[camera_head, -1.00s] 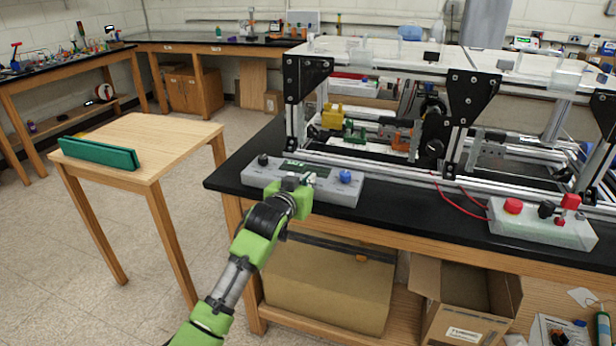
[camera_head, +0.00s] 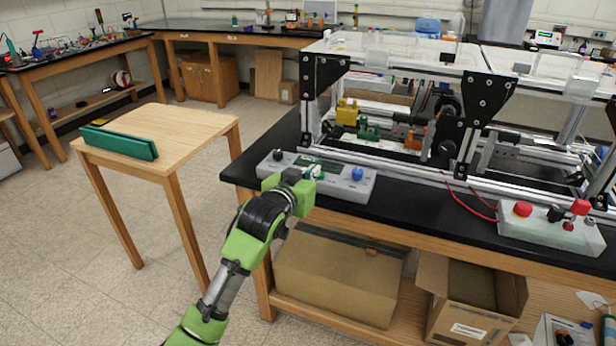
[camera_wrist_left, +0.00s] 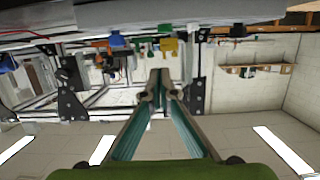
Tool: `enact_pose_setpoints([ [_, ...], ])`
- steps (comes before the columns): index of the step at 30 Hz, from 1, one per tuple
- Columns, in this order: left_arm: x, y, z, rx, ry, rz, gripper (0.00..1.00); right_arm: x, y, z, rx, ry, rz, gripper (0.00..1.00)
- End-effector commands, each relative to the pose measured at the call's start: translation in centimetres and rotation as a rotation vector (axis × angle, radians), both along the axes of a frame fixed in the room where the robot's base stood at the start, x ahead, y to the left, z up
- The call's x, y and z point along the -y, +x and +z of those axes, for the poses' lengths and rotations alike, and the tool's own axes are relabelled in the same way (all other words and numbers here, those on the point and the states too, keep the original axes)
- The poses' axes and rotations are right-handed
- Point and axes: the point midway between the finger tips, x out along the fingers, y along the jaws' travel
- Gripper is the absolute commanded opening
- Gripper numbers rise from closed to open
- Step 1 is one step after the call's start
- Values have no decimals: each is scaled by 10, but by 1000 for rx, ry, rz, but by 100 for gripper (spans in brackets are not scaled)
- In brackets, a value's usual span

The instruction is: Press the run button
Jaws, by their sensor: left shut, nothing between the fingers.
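A grey control box (camera_head: 338,185) lies at the front edge of the black bench, with a small green display, a black knob (camera_head: 278,155) at its left and a blue knob (camera_head: 357,173) at its right. My left gripper (camera_head: 308,174) is over the middle of its front side, shut and empty; whether it touches the box is unclear. In the left wrist view the shut fingertips (camera_wrist_left: 160,76) point toward the box. Which control is the run button cannot be read; part of the panel is hidden behind my gripper. My right gripper is out of view.
A second box (camera_head: 548,233) with a red button (camera_head: 522,208) and a red switch sits to the right. An aluminium frame (camera_head: 405,170) stands close behind the grey box.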

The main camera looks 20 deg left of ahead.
Motion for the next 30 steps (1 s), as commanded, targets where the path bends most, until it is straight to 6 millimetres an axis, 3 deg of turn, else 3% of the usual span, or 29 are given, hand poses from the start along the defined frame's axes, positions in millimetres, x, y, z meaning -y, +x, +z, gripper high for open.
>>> enact_pose_setpoints([
  [3, -1, -16, 4, 1, 0, 0, 0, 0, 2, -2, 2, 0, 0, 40],
  [9, -1, -29, 8, 1, -1, 0, 0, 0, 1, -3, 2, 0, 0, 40],
  [24, -1, -30, 8, 2, 0, 0, 0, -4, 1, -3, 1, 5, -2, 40],
  [27, -2, -28, -5, -18, 2, 2, 0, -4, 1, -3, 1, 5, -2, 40],
  [29, -3, -27, -25, -47, 5, 2, 0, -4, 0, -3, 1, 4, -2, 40],
  [30, -3, -27, -45, -76, 9, 4, 0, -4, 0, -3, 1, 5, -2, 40],
])
